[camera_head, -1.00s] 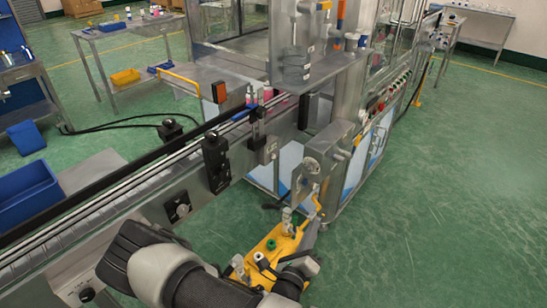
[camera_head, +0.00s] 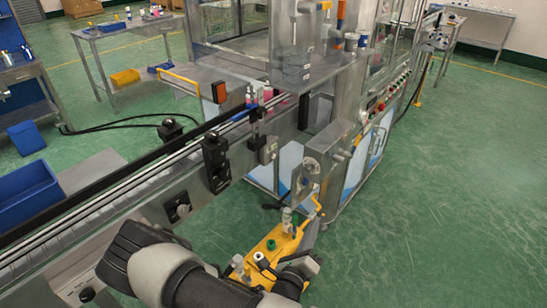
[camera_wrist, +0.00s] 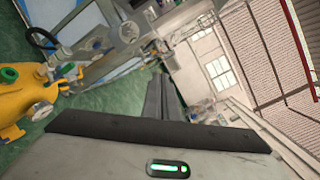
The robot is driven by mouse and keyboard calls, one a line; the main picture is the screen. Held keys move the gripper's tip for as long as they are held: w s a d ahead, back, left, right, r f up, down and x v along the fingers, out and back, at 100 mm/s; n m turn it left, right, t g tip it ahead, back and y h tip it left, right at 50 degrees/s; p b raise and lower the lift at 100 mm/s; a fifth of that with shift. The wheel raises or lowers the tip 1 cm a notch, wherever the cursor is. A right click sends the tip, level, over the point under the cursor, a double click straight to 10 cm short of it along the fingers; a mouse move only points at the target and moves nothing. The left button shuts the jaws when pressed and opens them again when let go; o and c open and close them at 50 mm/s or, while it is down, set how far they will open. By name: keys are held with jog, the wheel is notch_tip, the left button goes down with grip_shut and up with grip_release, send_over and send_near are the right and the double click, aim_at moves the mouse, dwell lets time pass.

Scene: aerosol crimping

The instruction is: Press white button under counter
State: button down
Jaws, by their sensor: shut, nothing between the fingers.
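My gripper (camera_wrist: 160,92) shows in the wrist view as two dark fingers held together, with nothing between them. In the head view my arm reaches in from the bottom edge, and its end is low, beside the yellow tank (camera_head: 272,246). I cannot clearly pick out a white button. The steel machine counter (camera_head: 335,68) has a row of small buttons (camera_head: 378,103) in several colours along its front edge, too small to tell a white one.
The conveyor (camera_head: 110,205) runs diagonally across the left. A steel box with a gauge (camera_head: 312,165) juts from the machine above the tank. The tank also shows at left in the wrist view (camera_wrist: 22,95). The green floor (camera_head: 450,200) at right is clear.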

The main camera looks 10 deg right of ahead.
jog(key=s+d+r+m+g, duration=0.2)
jog(key=s+r+m+g, duration=0.5)
jog(key=m, duration=0.6)
jog(key=s+d+r+m+g, duration=0.2)
jog(key=s+r+m+g, duration=0.3)
jog(key=r+m+g, duration=0.65)
jog(key=s+a+r+m+t+y, duration=0.2)
jog(key=a+r+m+t+y, duration=0.2)
jog(key=r+m, duration=0.3)
jog(key=s+a+r+m+t+y, duration=0.2)
jog(key=a+r+m+t+y, duration=0.3)
jog(key=a+r+m+y, duration=0.1)
jog(key=shift+s+a+r+m, duration=0.2)
jog(key=shift+s+r+m, duration=0.05)
jog(key=shift+r+m, duration=0.65)
jog(key=shift+f, duration=0.1)
